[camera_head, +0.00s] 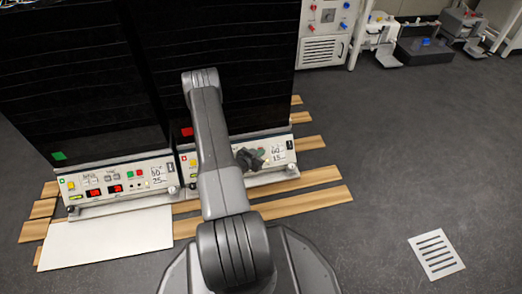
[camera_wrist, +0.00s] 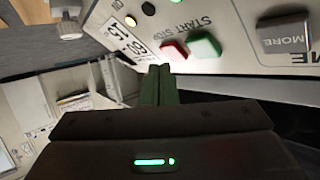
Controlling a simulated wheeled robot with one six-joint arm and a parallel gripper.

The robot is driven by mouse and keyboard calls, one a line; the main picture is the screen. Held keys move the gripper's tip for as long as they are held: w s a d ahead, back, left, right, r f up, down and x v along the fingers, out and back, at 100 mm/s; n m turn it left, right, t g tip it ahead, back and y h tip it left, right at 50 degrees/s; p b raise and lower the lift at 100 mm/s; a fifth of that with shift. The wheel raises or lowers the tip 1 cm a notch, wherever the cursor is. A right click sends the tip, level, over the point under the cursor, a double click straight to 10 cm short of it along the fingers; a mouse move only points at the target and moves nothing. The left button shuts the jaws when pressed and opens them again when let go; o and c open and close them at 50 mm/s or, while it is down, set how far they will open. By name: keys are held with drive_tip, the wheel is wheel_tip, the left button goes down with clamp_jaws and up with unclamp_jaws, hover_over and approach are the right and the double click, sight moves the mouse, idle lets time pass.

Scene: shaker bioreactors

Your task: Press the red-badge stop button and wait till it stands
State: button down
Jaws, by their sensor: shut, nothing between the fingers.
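The shaker with the red badge (camera_head: 187,131) stands in the middle of the head view. Its control panel (camera_head: 291,146) is partly covered by my arm. My gripper (camera_head: 250,158) is in front of this panel. In the wrist view its fingers (camera_wrist: 160,70) are closed together and empty, pointing at the panel. A red button (camera_wrist: 173,50) lies just beyond the fingertips, slightly to their right. A green button (camera_wrist: 204,45) sits beside it, under START lettering. I cannot tell whether the fingertips touch the red button.
A second shaker with a green badge (camera_head: 58,156) and similar panel (camera_head: 118,183) stands on the left. Wooden slats (camera_head: 300,203) and a white board (camera_head: 105,238) lie on the floor. The floor at right is mostly open.

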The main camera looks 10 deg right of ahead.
drive_tip(key=shift+s+r, duration=0.1)
drive_tip(key=s+r+p, duration=0.1)
drive_tip(key=s, duration=0.1)
drive_tip(key=s+r+p, duration=0.1)
drive_tip(key=r, duration=0.1)
drive_tip(key=shift+s+r, duration=0.2)
drive_tip(key=shift+s, duration=0.15)
drive_tip(key=shift+d+f, duration=0.1)
idle(0.6)
drive_tip(key=shift+s+r, duration=1.35)
drive_tip(key=shift+s, duration=0.05)
